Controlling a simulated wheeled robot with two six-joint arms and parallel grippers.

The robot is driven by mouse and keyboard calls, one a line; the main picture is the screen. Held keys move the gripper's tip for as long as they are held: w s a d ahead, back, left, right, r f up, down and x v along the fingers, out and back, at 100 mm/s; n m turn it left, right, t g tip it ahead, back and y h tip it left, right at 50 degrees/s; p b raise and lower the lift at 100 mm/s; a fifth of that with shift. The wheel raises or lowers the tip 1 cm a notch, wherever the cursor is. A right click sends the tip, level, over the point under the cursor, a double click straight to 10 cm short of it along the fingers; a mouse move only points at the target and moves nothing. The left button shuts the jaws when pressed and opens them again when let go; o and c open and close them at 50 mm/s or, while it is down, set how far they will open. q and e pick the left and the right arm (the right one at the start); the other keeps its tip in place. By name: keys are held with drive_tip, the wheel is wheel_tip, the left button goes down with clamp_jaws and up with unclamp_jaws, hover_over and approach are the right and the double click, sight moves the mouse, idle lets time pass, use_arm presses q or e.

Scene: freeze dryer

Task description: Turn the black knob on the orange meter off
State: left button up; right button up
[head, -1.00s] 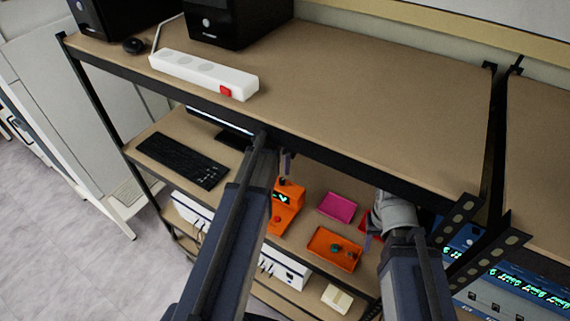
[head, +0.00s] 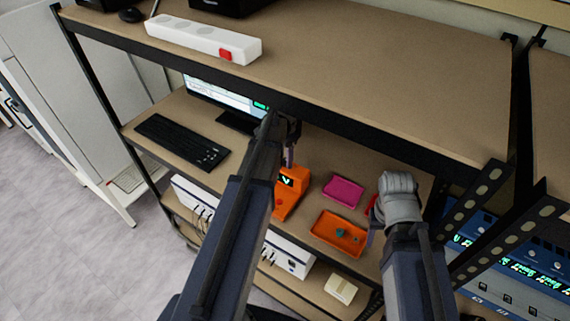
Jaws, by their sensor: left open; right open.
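The orange meter (head: 289,190) stands on the middle shelf under the top board, with a small lit dark display. I cannot make out its black knob. My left forearm covers the meter's left side. My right gripper (head: 371,228) is open, right of the orange tray and apart from the meter; its fingers are mostly hidden by its own wrist.
An orange tray (head: 318,239) with small items and a pink tray (head: 331,197) lie right of the meter. A keyboard (head: 181,141) and monitor (head: 219,94) are to the left. The top board's black edge (head: 340,121) hangs above. A power strip (head: 190,38) lies on top.

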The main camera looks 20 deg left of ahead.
use_arm(q)
drive_tip(key=shift+f, duration=0.5)
drive_tip(key=shift+c, duration=0.3)
clamp_jaws()
